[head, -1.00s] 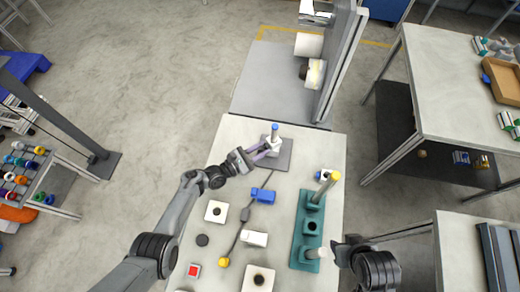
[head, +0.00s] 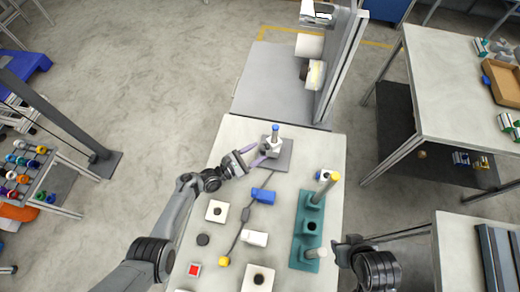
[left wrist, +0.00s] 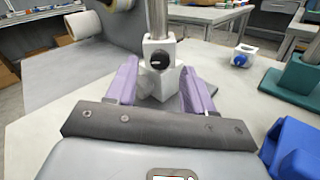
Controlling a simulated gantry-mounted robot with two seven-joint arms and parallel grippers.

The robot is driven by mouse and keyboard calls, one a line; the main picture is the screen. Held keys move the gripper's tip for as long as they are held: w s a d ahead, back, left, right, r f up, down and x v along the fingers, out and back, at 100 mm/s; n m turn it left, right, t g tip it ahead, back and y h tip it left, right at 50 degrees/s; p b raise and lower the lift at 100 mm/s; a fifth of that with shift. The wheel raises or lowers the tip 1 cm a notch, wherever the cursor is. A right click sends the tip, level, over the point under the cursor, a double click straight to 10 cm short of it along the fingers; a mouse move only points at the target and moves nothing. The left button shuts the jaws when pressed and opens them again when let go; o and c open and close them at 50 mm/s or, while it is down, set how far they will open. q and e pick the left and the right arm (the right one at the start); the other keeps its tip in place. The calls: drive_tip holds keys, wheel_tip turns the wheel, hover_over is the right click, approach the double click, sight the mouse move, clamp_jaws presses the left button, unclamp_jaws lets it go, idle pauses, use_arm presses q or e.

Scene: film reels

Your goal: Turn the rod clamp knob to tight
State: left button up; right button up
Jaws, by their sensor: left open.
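The rod clamp (head: 273,147) is a white block on an upright metal rod with a blue top (head: 275,128), standing on a grey base plate (head: 285,160). In the left wrist view its black knob (left wrist: 160,60) faces me, with a small white mark lying about level. My left gripper (head: 256,155) is open and empty, just short of the clamp at its lower left. Its purple fingers also show in the left wrist view (left wrist: 160,85), one on each side below the knob, not closed on it. My right arm shows at the lower right; its fingers are not visible.
A blue block (head: 263,195) lies near the plate on the same table. A teal stand (head: 308,230) with a yellow-topped rod is to the right. White blocks, a red button (head: 194,270) and a yellow knob (head: 224,262) are nearer. A grey upright panel (head: 342,65) stands behind.

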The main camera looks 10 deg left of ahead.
use_arm(q)
drive_tip(key=p+v, duration=0.1)
drive_tip(key=v, duration=0.7)
drive_tip(key=shift+s+a+p, duration=0.25)
drive_tip(key=shift+p, duration=0.05)
